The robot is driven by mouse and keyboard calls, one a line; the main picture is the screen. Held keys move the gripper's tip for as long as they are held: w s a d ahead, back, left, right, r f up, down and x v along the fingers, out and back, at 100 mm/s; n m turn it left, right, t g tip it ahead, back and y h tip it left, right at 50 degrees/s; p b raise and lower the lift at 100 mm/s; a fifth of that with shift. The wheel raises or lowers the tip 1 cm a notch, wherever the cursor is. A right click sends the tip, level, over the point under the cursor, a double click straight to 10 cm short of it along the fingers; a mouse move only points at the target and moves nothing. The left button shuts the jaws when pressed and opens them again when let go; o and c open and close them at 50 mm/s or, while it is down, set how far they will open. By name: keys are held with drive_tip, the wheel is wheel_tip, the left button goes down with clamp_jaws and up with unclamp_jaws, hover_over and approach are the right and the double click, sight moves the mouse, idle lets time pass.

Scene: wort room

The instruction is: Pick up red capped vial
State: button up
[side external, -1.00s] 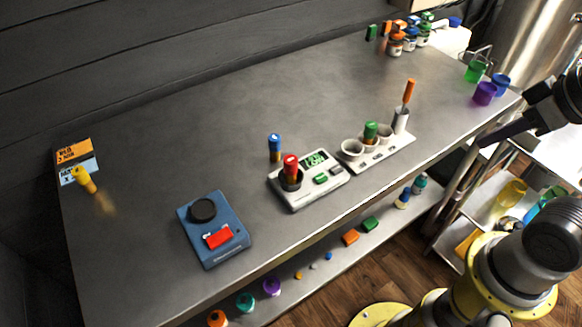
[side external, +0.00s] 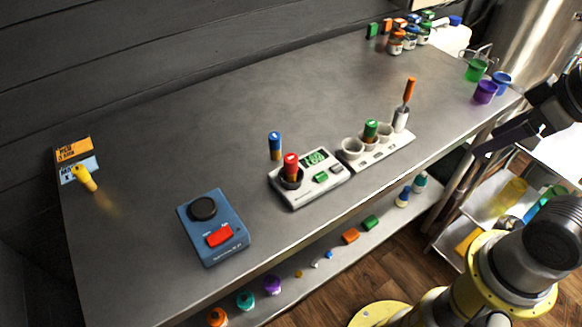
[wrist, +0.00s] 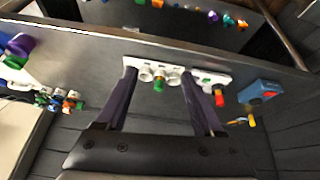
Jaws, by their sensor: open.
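The red capped vial (side external: 291,167) stands upright in the round well of a white device with a green display (side external: 312,184), near the middle of the bench. It also shows in the wrist view (wrist: 219,98), just right of the right finger. My gripper (wrist: 158,85) is open and empty, its two dark fingers apart. In the side view my gripper (side external: 500,140) is at the right edge, partly cut off, far to the right of the vial. A green capped vial (side external: 370,131) stands in a white rack (side external: 378,150) right of the device.
A blue capped vial (side external: 275,145) stands behind the device. A blue box with a red switch (side external: 214,228) lies to the left. An orange-handled tool (side external: 405,103) stands at the rack's right end. Jars (side external: 397,42) and colored cups (side external: 485,92) are farther right. The bench's back middle is clear.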

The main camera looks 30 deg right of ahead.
drive_tip(key=w+a+r+n+g, duration=0.1)
drive_tip(key=w+a+r+n, duration=0.25)
drive_tip(key=w+r, duration=0.2)
drive_tip(key=w+a+r+n+g, duration=0.1)
drive_tip(key=w+a+r+n, duration=0.1)
drive_tip(key=w+r+n, duration=0.4)
drive_tip(key=n+g, duration=0.3)
drive_tip(key=n, duration=0.2)
hover_over(291, 158)
wheel_tip(291, 158, down, 10)
drive_tip(key=f, duration=0.8)
drive_tip(key=shift+w+a, duration=0.1)
drive_tip(key=shift+a, duration=0.15)
drive_tip(key=shift+d+f, duration=0.15)
drive_tip(key=shift+f, duration=1.35)
drive_tip(key=shift+d+f, duration=0.15)
drive_tip(key=shift+f, duration=1.3)
